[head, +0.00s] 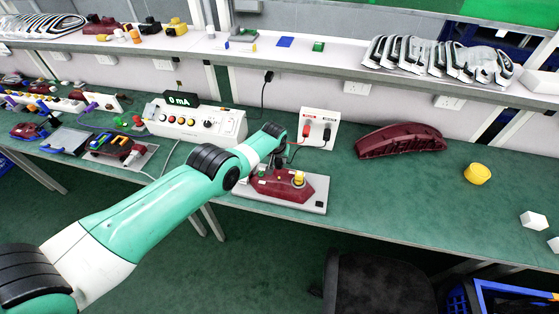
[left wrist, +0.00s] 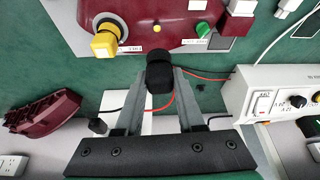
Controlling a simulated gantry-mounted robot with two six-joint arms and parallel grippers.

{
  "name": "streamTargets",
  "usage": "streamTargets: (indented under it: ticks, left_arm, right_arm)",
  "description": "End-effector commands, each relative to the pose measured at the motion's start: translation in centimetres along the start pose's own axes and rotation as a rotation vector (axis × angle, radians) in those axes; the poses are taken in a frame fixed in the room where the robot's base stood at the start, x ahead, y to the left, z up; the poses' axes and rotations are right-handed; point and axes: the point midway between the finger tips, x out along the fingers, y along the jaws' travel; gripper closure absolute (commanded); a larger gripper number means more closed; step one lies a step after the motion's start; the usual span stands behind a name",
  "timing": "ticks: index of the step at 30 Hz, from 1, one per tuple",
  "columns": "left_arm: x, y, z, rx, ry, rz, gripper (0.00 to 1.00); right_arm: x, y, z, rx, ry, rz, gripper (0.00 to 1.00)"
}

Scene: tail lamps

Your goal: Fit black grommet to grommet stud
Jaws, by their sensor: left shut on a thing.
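A dark red tail lamp (head: 282,186) lies on a grey base plate (head: 313,204) on the green bench. It also shows at the top of the left wrist view (left wrist: 155,14). My left gripper (left wrist: 160,82) is shut on the black grommet (left wrist: 159,62), which sits between its fingertips. The grommet is just off the lamp's near edge in the left wrist view; whether they touch, I cannot tell. I cannot pick out the grommet stud. In the head view, my forearm hides part of the lamp, and the grommet is not clear. My right gripper is not in view.
A yellow knob-like part (left wrist: 104,42) and a green part (left wrist: 202,29) are on or beside the lamp. A meter box (head: 200,122) stands left, a panel with red and black leads (head: 318,127) behind. A second red lamp (head: 400,140) and yellow cylinder (head: 477,173) lie right, with clear bench around.

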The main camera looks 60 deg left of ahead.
Motion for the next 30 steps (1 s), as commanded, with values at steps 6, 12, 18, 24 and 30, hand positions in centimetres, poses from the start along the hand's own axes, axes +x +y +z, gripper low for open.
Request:
streamTargets:
  ticks: [6, 12, 18, 24, 30]
  left_arm:
    - [2.1, 0.0, 0.9, 0.0, 0.0, 0.0, 1.0]
    - [4.4, 0.0, 1.8, 0.0, 0.0, 0.0, 1.0]
    - [5.2, 0.0, 2.2, 0.0, 0.0, 0.0, 1.0]
    - [5.1, 0.0, 2.1, 0.0, 0.0, 0.0, 1.0]
    - [5.1, 0.0, 2.1, 0.0, 0.0, 0.0, 1.0]
  right_arm:
    - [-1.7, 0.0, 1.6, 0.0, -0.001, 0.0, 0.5]
    - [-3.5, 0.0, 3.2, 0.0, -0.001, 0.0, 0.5]
    - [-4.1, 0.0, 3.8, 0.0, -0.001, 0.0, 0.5]
    - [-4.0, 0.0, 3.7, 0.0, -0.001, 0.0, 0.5]
    - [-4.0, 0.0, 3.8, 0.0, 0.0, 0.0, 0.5]
